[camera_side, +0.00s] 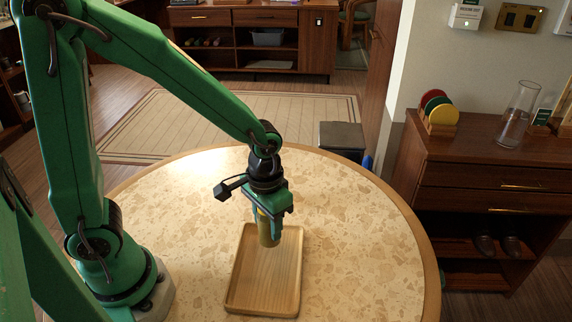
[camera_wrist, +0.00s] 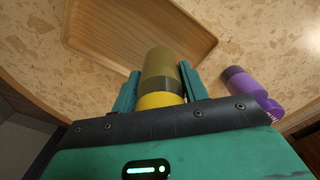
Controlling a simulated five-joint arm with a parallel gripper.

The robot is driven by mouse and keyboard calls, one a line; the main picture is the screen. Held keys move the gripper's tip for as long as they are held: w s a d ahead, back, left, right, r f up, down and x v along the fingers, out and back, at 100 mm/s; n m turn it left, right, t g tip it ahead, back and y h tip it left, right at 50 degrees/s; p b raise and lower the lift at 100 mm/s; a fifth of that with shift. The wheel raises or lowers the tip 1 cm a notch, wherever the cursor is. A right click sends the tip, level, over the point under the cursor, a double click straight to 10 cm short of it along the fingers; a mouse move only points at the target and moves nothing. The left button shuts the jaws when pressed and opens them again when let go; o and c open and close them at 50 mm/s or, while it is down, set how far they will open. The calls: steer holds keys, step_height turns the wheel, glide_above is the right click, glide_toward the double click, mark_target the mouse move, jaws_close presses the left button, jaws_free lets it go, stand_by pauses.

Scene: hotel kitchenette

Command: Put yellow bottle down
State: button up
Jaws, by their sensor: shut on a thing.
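My gripper (camera_side: 270,226) is shut on the yellow bottle (camera_side: 264,234), which hangs upright with its base low over the far part of the wooden tray (camera_side: 284,300). I cannot tell whether the base touches the tray. In the wrist view the bottle (camera_wrist: 163,66) sits between the two green fingers, with its bright yellow end closest to the gripper, then a grey band, then an olive-yellow body. The tray also shows there (camera_wrist: 115,42), beyond the bottle.
A purple bottle (camera_wrist: 246,88) is to the right in the wrist view; I do not find it in the side view. The round speckled table (camera_side: 355,240) is clear right of the tray. A side cabinet (camera_side: 490,160) with a glass vase (camera_side: 517,118) stands beyond the table.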

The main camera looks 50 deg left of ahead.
mark_target(268, 234)
steer(key=shift+f, duration=1.9)
steer(key=shift+f, duration=0.2)
steer(key=o, duration=1.1)
steer(key=shift+r, duration=0.1)
steer(key=shift+r, duration=6.15)
